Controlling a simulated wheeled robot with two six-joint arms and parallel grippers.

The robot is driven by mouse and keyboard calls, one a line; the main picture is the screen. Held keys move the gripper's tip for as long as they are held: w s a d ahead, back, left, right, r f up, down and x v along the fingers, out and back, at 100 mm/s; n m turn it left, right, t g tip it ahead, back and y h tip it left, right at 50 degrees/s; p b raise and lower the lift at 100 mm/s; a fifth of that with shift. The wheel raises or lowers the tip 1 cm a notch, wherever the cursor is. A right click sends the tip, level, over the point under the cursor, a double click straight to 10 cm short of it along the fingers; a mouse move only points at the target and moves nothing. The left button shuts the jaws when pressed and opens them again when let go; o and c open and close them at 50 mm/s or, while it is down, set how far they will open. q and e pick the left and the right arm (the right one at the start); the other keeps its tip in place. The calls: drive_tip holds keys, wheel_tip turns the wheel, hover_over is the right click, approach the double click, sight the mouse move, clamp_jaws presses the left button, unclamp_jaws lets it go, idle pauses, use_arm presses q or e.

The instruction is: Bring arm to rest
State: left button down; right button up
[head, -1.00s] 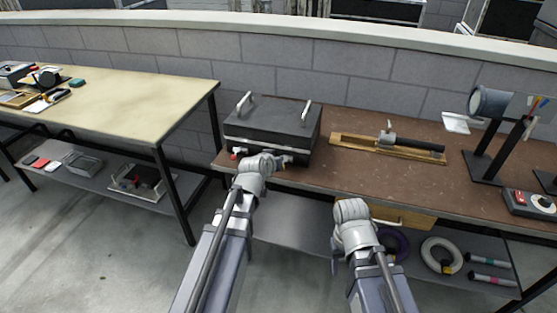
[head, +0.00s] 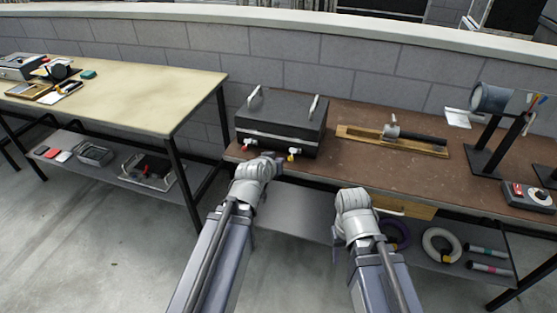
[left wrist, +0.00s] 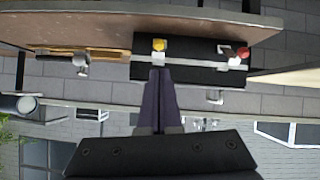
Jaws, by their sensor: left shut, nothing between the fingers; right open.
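My left arm reaches up from the bottom of the head view, and its gripper (head: 276,159) is by the front of a black box (head: 283,120) with two handles. In the left wrist view, which is upside down, the left fingers (left wrist: 158,82) are together and empty, pointing at the box near its yellow knob (left wrist: 159,44). A red knob (left wrist: 243,52) is at the box's other end. I cannot tell whether the fingers touch the box. My right gripper (head: 352,203) is open in front of the brown bench (head: 350,176), its fingers mostly hidden by the wrist.
A wooden jig (head: 362,135) with a clamp and dark rod lies on the bench, right of the box. A lamp-like stand (head: 489,135) and control box (head: 530,196) stand farther right. A shelf under the bench holds rings (head: 440,237). A yellow-topped table (head: 140,95) stands left.

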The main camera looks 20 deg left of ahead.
use_arm(q)
drive_tip(key=shift+w+f, duration=0.15)
idle(0.3)
drive_tip(key=s+d+f+m+g+p, duration=0.1)
drive_tip(key=s+d+f+m+g, duration=0.2)
drive_tip(key=s+d+f+g, duration=0.35)
drive_tip(key=s+d+m+g+y, duration=0.1)
drive_tip(key=s+d+g, duration=0.1)
drive_tip(key=s, duration=0.5)
drive_tip(key=s+d+m+g+y+p, duration=0.1)
drive_tip(key=s+d+g, duration=0.2)
drive_tip(key=s, duration=0.4)
drive_tip(key=shift+s+d+f+p, duration=0.3)
drive_tip(key=shift+s+d+f, duration=0.05)
drive_tip(key=shift+d, duration=0.05)
